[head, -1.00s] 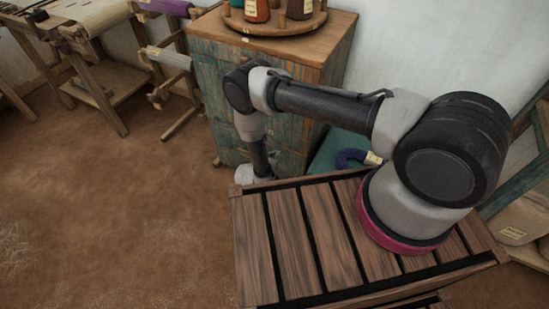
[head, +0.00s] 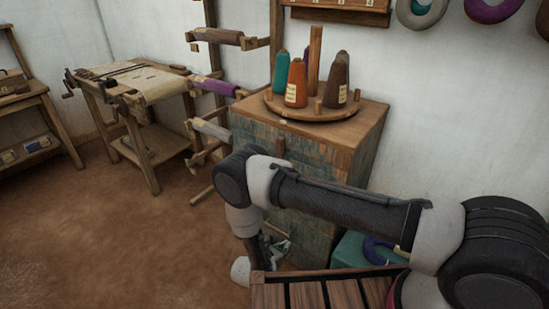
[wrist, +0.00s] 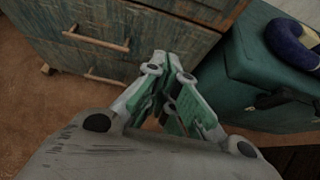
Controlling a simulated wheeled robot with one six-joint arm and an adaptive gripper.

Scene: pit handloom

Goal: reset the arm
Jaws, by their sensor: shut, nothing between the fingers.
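My arm reaches left across the head view, bent down at the elbow in front of a worn blue-green wooden cabinet (head: 310,226). My gripper (wrist: 167,62) points down and forward in the wrist view, its fingertips together with nothing between them. The cabinet's drawer fronts (wrist: 110,40) lie beyond the fingertips. In the head view my gripper (head: 277,248) is small and partly hidden behind my arm.
A round wooden stand (head: 312,112) with several yarn cones tops the cabinet. A teal box (wrist: 262,75) with a dark blue ring (wrist: 292,45) stands right of my gripper. A loom table (head: 145,90) is at the left. Brown floor (head: 120,240) is open at front left.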

